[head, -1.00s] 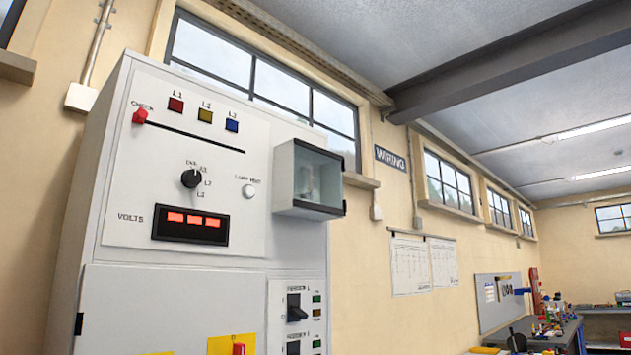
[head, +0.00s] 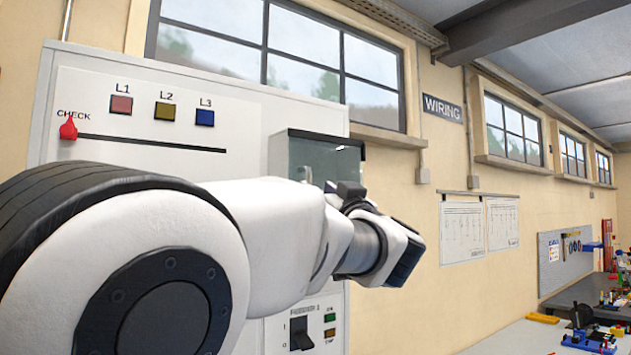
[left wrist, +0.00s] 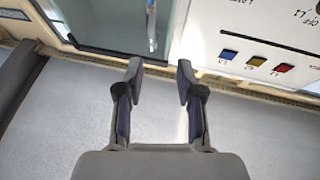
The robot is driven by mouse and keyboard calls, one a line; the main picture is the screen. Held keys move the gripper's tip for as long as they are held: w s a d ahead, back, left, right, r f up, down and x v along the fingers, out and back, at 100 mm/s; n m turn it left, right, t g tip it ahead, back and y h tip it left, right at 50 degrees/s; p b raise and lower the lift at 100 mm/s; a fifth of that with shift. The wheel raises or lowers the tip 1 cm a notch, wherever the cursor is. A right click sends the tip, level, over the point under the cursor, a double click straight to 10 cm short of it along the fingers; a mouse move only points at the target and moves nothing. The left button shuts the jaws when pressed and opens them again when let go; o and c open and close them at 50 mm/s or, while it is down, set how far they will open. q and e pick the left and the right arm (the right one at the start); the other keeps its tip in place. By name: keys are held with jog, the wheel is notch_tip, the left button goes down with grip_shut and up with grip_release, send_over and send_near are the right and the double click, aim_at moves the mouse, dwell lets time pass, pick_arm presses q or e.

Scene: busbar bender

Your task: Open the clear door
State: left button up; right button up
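The clear door (head: 325,160) is the glazed front of a small box on the white cabinet; in the head view its lower part is hidden behind my left arm. In the left wrist view the clear pane (left wrist: 105,22) fills the top middle, with dark edges, and looks shut. A slim silver upright bar (left wrist: 152,25), possibly its handle, shows at the pane's side near the white panel. My left gripper (left wrist: 160,68) is open and empty, its fingertips just short of the bar, one to each side in the picture. My right gripper is not in view.
The white cabinet panel (head: 235,115) carries a red check knob (head: 68,129), coloured lamps L1 to L3 and, lower down, a black switch (head: 300,333). A workbench (head: 515,338) with tools stands at the right.

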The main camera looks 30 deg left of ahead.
pick_arm(q)
jog(key=p+x, duration=0.1)
jog(key=x, duration=0.1)
jog(key=w+f+p+x, duration=0.1)
jog(key=x, duration=0.2)
jog(key=p+x, duration=0.1)
jog(key=x, duration=0.2)
jog(key=shift+w+f+p, duration=0.1)
jog(key=shift+w+p, duration=0.15)
jog(key=shift+p, duration=0.1)
jog(key=shift+s+a, duration=0.2)
jog(key=shift+d, duration=0.2)
jog(key=shift+w+d, duration=0.1)
jog(key=shift+w, duration=0.25)
grip_shut()
jog(key=shift+s, duration=0.1)
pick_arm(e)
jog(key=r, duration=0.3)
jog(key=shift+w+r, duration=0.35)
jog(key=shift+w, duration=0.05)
